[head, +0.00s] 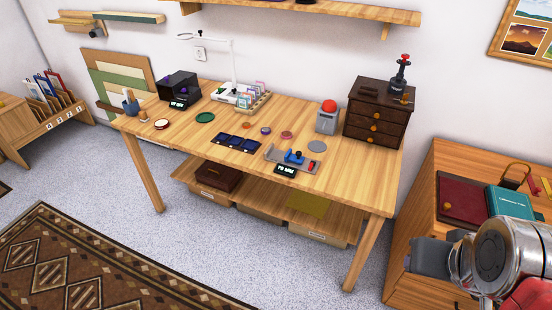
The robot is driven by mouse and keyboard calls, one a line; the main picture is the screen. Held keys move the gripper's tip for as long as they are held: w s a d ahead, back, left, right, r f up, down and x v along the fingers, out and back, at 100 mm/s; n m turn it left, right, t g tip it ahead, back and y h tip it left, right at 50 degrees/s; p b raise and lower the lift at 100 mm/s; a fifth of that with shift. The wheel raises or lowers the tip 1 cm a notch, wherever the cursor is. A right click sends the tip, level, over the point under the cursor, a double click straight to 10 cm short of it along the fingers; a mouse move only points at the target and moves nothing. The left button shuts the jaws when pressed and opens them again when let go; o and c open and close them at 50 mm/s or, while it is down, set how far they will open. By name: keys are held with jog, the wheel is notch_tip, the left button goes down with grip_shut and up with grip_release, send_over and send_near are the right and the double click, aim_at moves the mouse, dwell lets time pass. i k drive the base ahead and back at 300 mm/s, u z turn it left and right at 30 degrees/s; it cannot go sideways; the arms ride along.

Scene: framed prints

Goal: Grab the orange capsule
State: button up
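A small orange disc (246,126), the only small orange round thing I can make out on the tabletop, lies near the middle of the wooden table (350,180). It is too small to tell its exact shape. A purple disc (265,130) lies just right of it, and dark blue square trays (235,143) lie in front of it. My gripper (430,257) is at the lower right, off the table's right side and far from the orange disc. Its fingertips cannot be made out clearly, and I see nothing held.
A pink disc (287,136), a grey disc (316,146) and a green disc (205,117) lie nearby. A blue and grey fixture (292,157) stands near the front edge. A red-domed grey box (327,118) and dark drawer cabinet (377,112) stand at the back right.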

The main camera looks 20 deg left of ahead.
aim_at(246, 125)
jog(key=u, duration=0.75)
jog(key=i, duration=1)
jog(key=u, duration=0.05)
